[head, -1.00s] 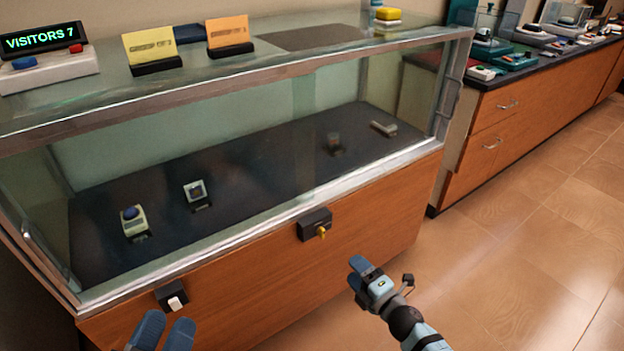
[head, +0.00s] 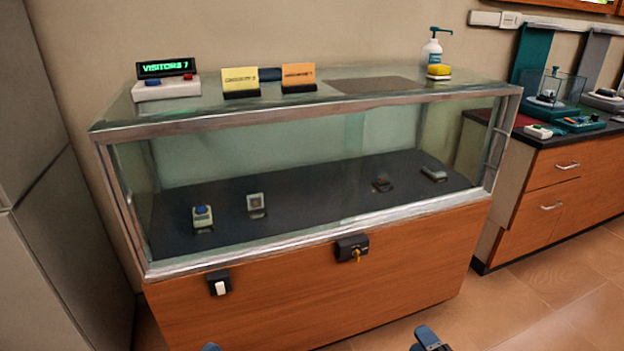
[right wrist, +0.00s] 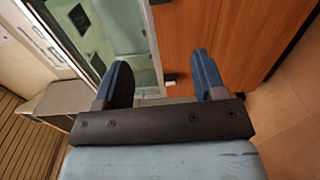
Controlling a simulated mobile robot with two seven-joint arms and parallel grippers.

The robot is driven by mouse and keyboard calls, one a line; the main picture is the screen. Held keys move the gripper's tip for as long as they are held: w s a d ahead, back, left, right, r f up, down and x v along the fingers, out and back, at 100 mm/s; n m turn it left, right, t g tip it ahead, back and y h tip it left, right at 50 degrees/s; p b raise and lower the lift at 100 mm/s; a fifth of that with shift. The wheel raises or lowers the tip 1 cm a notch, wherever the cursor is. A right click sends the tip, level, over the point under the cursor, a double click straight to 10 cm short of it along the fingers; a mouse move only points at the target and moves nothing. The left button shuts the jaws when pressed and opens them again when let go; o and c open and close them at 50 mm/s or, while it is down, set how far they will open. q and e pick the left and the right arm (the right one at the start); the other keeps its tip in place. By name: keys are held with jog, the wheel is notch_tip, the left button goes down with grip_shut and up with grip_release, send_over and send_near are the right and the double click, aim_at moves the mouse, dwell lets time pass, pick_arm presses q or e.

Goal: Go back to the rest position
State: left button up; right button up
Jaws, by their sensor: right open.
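My right gripper (head: 428,340) shows only its blue fingertips at the bottom edge of the head view, in front of the display case and apart from it. In the right wrist view my right gripper (right wrist: 160,80) is open, with nothing between its two blue fingers. A small blue tip of my left gripper (head: 211,347) shows at the bottom edge of the head view; the rest is out of frame, and its opening cannot be made out.
A glass display case (head: 300,229) on a wooden base fills the middle, with small devices inside. A yellow key (head: 357,254) sits in its front lock. A wooden counter (head: 560,205) stands right. Floor (head: 550,290) at the lower right is clear.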

jog(key=d+r+n+g, duration=0.2)
jog(key=d+n, duration=0.2)
jog(key=d, duration=1.1)
jog(key=s+a+r+m+y, duration=0.3)
jog(key=s+a+r+m, duration=0.65)
jog(key=a, duration=0.25)
jog(key=s+a+r+m+y, duration=0.2)
jog(key=s+a+r+m, duration=0.6)
jog(key=s+a, duration=0.35)
jog(key=w+a+r+m+t+h, duration=0.2)
jog(key=w+a+r+m+t, duration=0.15)
jog(key=a+r+m, duration=0.2)
pick_arm(q)
jog(key=s+a+r+g+y+p, duration=0.3)
jog(key=a+r+g+y+p, duration=0.2)
jog(key=p, duration=3.2)
jog(key=a+g+y, duration=0.1)
jog(key=a+g, duration=0.1)
jog(key=a, duration=0.1)
pick_arm(e)
jog(key=s+d+r+g+h, duration=0.3)
jog(key=d+r+g+h, duration=0.2)
jog(key=d+g+h, duration=0.1)
jog(key=d+g, duration=0.1)
jog(key=d, duration=0.1)
jog(key=shift+s+d+m, duration=0.3)
jog(key=shift+s+d, duration=0.1)
